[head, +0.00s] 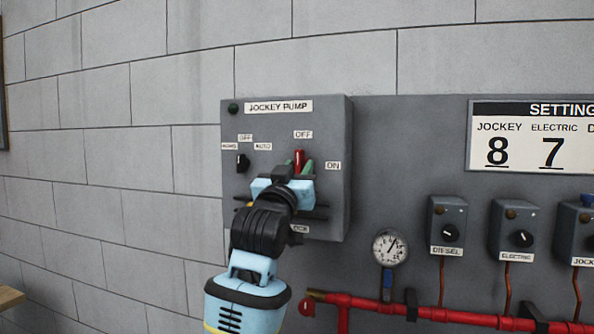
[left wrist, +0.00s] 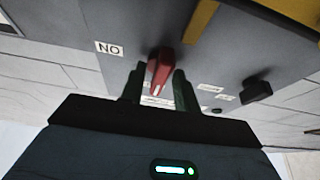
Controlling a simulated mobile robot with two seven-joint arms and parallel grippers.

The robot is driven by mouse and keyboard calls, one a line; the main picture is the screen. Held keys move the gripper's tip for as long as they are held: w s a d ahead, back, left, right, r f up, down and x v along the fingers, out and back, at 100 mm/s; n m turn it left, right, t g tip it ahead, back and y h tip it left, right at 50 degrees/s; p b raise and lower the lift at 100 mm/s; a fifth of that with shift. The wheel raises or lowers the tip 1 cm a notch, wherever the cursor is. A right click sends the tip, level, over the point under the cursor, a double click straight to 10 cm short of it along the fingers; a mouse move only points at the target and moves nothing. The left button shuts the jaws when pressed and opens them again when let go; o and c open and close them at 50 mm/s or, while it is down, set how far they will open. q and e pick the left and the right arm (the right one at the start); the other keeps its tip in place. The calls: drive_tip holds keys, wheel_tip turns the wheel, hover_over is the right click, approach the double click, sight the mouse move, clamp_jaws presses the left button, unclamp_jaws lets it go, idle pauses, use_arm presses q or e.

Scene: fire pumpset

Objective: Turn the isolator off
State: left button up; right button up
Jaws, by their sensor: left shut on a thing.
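The isolator is a red handle (head: 299,159) on the grey JOCKEY PUMP panel (head: 325,116). In the head view the handle stands roughly upright, below the OFF label (head: 303,134). The ON label (head: 333,166) is to its right. My left gripper (head: 300,166) comes from below and is shut on the handle, with a dark green finger on each side. In the left wrist view the red handle (left wrist: 160,72) sits between the two fingers (left wrist: 158,88). The ON label (left wrist: 109,48) appears upside down there. The handle's lower part is hidden by my gripper in the head view. My right gripper is not in view.
A small black selector knob (head: 242,162) is left of the handle on the same panel. A pressure gauge (head: 390,247), a red pipe (head: 450,315) and several switch boxes (head: 447,226) are to the right. The brick wall (head: 120,200) on the left is bare.

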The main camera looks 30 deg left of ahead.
use_arm(q)
drive_tip(key=o, duration=0.6)
drive_tip(key=v, duration=0.7)
drive_tip(key=shift+s+f, duration=0.15)
drive_tip(key=shift+s, duration=0.2)
